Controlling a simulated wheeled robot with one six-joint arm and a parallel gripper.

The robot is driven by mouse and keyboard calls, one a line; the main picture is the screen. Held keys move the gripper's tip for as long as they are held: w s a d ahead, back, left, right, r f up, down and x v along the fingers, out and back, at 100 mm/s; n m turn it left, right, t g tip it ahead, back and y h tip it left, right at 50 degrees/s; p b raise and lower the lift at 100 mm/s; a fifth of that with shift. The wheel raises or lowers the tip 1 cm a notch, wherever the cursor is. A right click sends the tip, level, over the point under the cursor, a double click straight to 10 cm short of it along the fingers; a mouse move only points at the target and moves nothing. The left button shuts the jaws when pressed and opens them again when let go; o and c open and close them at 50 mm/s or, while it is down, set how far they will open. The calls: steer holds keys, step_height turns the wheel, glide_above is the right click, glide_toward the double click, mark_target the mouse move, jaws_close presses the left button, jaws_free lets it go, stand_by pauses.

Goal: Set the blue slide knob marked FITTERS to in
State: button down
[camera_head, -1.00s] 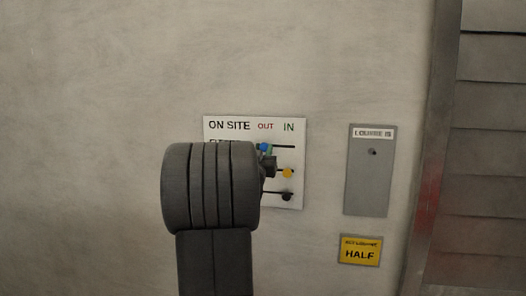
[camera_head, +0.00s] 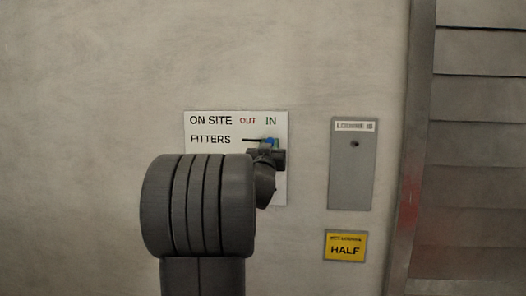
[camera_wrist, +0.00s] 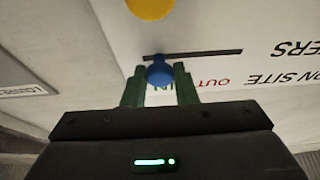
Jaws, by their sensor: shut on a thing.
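The white ON SITE board (camera_head: 234,116) is on the wall, with OUT in red and IN in green along its top. The blue slide knob (camera_head: 271,141) is in the FITTERS row, below IN, at the right end of its slot. My gripper (camera_head: 270,147) is shut on it, partly hidden by my wrist. The wrist view is upside down. There the blue knob (camera_wrist: 159,74) is between the green fingers of my gripper (camera_wrist: 159,82), near the left end of the dark slot (camera_wrist: 205,53).
A yellow knob (camera_wrist: 150,6) is at the top of the wrist view; my arm hides the lower rows in the head view. A grey louvre panel (camera_head: 350,180) and a yellow HALF sign (camera_head: 345,246) are right of the board. Louvre slats (camera_head: 480,120) stand further right.

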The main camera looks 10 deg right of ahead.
steer(key=shift+d, duration=0.1)
steer(key=c, duration=1.5)
jaws_free()
steer(key=shift+r, duration=0.1)
steer(key=o, duration=0.4)
steer(key=shift+s+d, duration=0.15)
steer(key=shift+d, duration=0.05)
steer(key=shift+c, duration=0.2)
steer(key=shift+a, duration=0.1)
steer(key=b+v, duration=0.4)
steer(key=v, duration=0.9)
steer(key=shift+s+f, duration=0.25)
steer(key=shift+s, duration=0.05)
steer(key=shift+w+a, duration=0.1)
